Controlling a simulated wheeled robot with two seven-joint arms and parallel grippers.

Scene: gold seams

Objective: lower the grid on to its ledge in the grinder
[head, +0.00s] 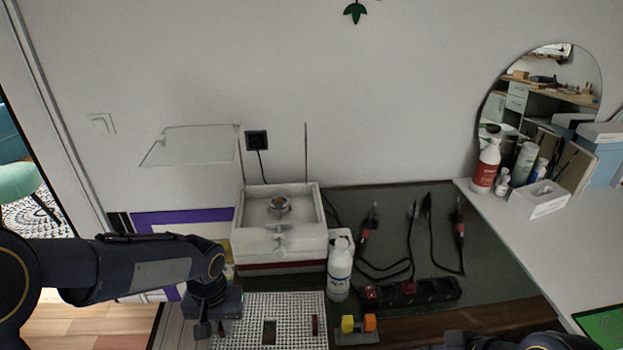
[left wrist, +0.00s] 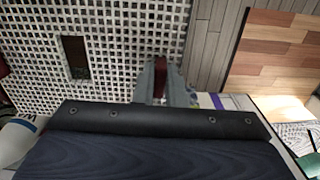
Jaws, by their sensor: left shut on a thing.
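The grid (head: 293,312) is a white square-meshed plate with a dark rectangular opening and a red tab near its right edge. It lies in front of the grinder (head: 282,262), apart from its basin in the head view. My left gripper (head: 230,312) is shut on the grid's left side; the left wrist view shows its fingers (left wrist: 164,82) around a red tab on the grid (left wrist: 110,32). The grinder is a white box with an open basin and a round metal head in its middle. The ledge is not clearly seen. My right gripper is out of view.
A white bottle (head: 340,270) stands close to the grinder's right front. A yellow and orange block holder (head: 358,328) is right of the grid. Soldering tools and a power strip (head: 425,292) lie on the dark mat (head: 500,260). A clear panel (head: 190,145) stands behind, left of the grinder.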

